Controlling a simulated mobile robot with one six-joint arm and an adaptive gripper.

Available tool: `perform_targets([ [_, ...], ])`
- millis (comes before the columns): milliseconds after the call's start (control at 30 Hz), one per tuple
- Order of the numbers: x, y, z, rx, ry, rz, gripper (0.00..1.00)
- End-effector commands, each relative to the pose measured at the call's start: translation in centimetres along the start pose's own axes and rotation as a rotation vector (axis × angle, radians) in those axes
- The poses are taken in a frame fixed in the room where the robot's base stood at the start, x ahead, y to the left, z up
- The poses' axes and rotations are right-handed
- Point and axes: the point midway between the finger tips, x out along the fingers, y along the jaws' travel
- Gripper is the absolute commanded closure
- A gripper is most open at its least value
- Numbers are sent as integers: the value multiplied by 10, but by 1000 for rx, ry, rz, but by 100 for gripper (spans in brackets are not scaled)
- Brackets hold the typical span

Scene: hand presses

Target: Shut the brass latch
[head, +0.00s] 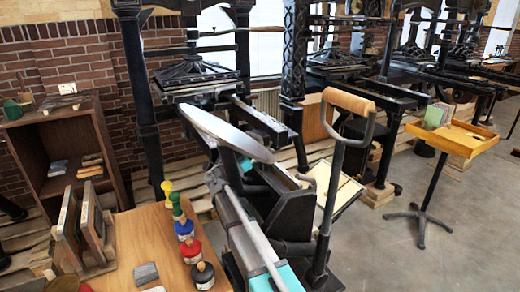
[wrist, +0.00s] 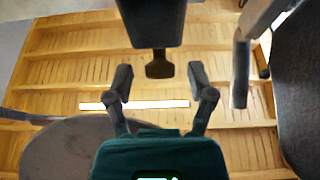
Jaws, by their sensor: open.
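My gripper (wrist: 160,78) is open and empty in the wrist view, its two dark fingers well apart. A small dark bronze-brown tab (wrist: 158,67) shows between and beyond the fingertips, at the end of a black block (wrist: 153,22). I cannot tell whether this tab is the brass latch, and no clearly brass-coloured latch shows in either view. In the head view, the small hand press has a round grey disc (head: 227,132) and a lever with a wooden grip (head: 348,102). The gripper's fingers cannot be made out there.
The press disc (wrist: 62,150) shows at the wrist view's lower left; a dark bar (wrist: 241,70) stands on the right. A wooden table (head: 150,245) with ink bottles, a bookcase (head: 65,150) and a yellow tray stand (head: 452,140) surround the press. Grey floor is free at the right.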

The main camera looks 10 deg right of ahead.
Motion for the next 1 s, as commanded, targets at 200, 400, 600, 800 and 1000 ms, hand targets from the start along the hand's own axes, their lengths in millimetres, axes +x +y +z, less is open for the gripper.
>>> perform_targets([
  [200, 4, 0, 0, 0, 0, 0, 29],
  [400, 3, 0, 0, 0, 0, -1, 37],
  [600, 3, 0, 0, 0, 0, -1, 74],
  [800, 2, 0, 0, 0, 0, -1, 100],
  [1000, 4, 0, -2, 0, -13, -1, 100],
])
